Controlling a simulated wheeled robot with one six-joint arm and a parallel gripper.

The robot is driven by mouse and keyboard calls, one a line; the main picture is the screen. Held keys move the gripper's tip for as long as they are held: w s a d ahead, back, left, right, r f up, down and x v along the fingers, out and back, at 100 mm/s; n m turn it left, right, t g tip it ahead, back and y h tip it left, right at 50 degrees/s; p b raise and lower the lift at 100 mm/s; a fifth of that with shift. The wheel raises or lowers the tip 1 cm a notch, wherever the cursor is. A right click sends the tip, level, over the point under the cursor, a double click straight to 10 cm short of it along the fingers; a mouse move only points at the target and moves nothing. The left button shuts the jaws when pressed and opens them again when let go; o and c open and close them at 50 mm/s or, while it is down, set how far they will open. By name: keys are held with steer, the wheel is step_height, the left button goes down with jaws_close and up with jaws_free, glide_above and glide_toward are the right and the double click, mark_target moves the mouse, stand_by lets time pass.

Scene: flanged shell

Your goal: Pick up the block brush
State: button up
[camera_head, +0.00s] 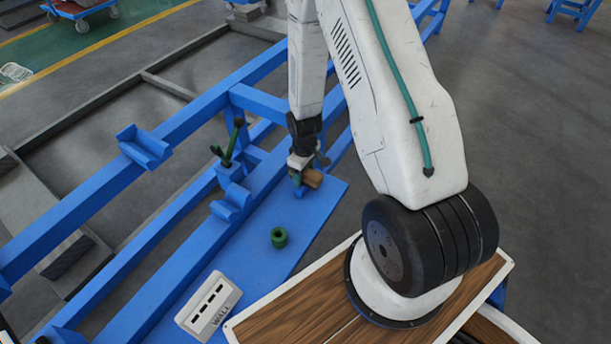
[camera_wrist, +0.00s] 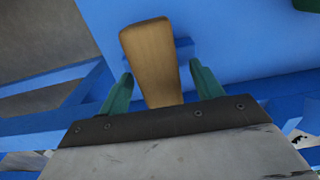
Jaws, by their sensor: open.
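The block brush (camera_wrist: 150,58) shows in the wrist view as a tan wooden block, long and narrow, lying between the two green fingers of my gripper (camera_wrist: 161,85). There is a gap between each finger and the wood, so the gripper is open around its near end. In the head view the brush (camera_head: 312,178) is a small brown piece on the blue bench, right beside my gripper (camera_head: 304,172). The bristles are not visible.
A green-handled clamp (camera_head: 231,150) rises left of my gripper. The bench's right edge is close to the brush.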

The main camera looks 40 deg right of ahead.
steer(key=shift+c, duration=0.3)
steer(key=c, duration=1.1)
steer(key=shift+r, duration=0.15)
